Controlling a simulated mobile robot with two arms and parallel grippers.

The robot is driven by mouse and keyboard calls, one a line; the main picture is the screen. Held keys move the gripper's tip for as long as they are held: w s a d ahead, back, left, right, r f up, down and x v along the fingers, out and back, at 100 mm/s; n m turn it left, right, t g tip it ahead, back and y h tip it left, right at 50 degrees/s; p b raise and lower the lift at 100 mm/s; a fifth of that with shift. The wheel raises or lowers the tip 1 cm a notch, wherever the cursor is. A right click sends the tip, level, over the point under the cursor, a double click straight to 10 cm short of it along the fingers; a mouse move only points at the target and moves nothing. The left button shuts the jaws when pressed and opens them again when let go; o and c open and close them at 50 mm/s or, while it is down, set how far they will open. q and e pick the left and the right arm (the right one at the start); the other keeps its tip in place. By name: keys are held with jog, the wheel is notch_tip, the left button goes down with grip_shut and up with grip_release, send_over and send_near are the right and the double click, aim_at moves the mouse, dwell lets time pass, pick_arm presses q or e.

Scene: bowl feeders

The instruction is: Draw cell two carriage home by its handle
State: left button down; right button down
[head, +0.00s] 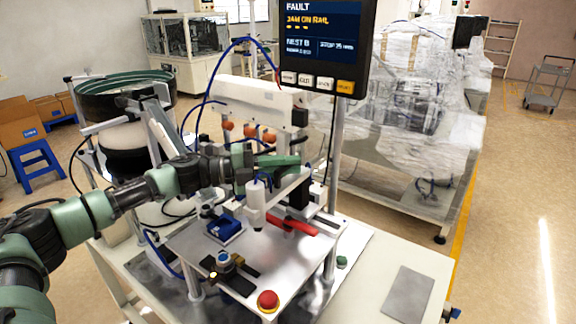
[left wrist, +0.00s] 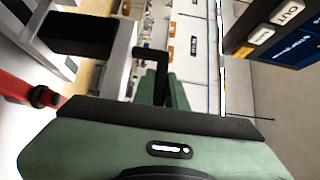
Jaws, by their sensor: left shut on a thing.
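My left gripper (head: 290,161) reaches in from the left over the bench machine, its green fingers at the upper part of a pale carriage arm (head: 284,190). In the left wrist view the green fingers (left wrist: 168,92) are closed together at a black bent bar, which looks like the carriage handle (left wrist: 150,56). The grip itself is partly hidden by the gripper body. A black block (head: 299,197) stands below the fingers. My right gripper is not in view.
A screen (head: 322,35) reading "FAULT, JAM ON RAIL" stands close behind the gripper. A red lever-like part (head: 292,226), a blue nest block (head: 225,227) and a red stop button (head: 268,300) are on the metal plate (head: 200,250). A bowl feeder (head: 122,95) stands left.

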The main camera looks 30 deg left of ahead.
pick_arm(q)
jog(key=shift+d+f, duration=0.1)
jog(key=shift+f, duration=0.05)
dwell(0.8)
jog(key=s+d+p, duration=0.1)
jog(key=d, duration=0.6)
jog(key=shift+s+d, duration=0.15)
jog(key=c, duration=1.5)
grip_release()
jog(key=shift+o, duration=0.3)
jog(key=shift+d, duration=0.2)
